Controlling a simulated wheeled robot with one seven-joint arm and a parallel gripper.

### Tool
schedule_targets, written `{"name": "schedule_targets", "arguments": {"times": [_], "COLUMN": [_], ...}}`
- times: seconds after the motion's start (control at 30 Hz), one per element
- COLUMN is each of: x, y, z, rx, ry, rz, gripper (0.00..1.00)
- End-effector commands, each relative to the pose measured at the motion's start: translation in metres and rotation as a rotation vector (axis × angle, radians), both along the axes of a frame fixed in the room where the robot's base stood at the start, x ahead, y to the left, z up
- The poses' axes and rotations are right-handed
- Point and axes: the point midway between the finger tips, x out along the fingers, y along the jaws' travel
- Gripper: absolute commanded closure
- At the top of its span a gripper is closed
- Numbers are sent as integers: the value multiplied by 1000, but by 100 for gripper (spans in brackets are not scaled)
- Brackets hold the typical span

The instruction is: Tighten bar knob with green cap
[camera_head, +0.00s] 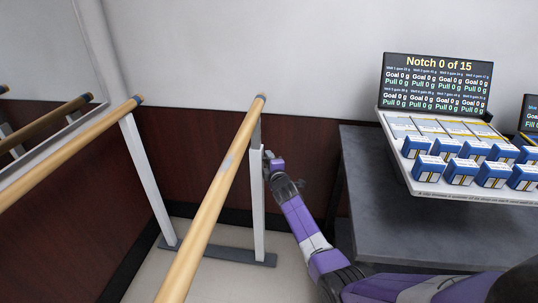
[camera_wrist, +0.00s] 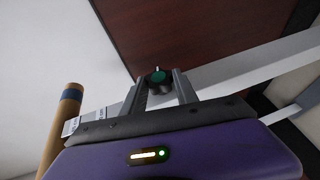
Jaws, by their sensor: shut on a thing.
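In the wrist view the bar knob (camera_wrist: 160,86) is dark and round, with a green cap (camera_wrist: 157,75). It sits at the white metal post (camera_wrist: 230,72) of the bar stand. My gripper (camera_wrist: 160,92) is shut on the knob, with one finger on each side of it. In the head view my gripper (camera_head: 268,158) is at the right side of the upright post (camera_head: 258,200), below the far end of the wooden bar (camera_head: 215,190). The knob cannot be made out there.
A second wooden bar (camera_head: 75,149) on a white post runs along the left. A dark table (camera_head: 390,225) at the right bears several blue-and-white boxes (camera_head: 460,171) and a screen (camera_head: 436,84) reading "Notch 0 of 15". A wall stands close behind the post.

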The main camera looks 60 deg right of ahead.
Motion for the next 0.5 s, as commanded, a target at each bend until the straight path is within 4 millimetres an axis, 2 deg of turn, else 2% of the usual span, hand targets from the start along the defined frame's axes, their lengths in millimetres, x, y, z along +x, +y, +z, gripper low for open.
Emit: {"name": "schedule_targets", "arguments": {"times": [0.03, 0.5], "x": [-1, -2], "y": [-1, -3], "z": [10, 12], "rx": [23, 243], "ry": [12, 105], "rz": [-2, -2], "gripper": [100, 100]}}
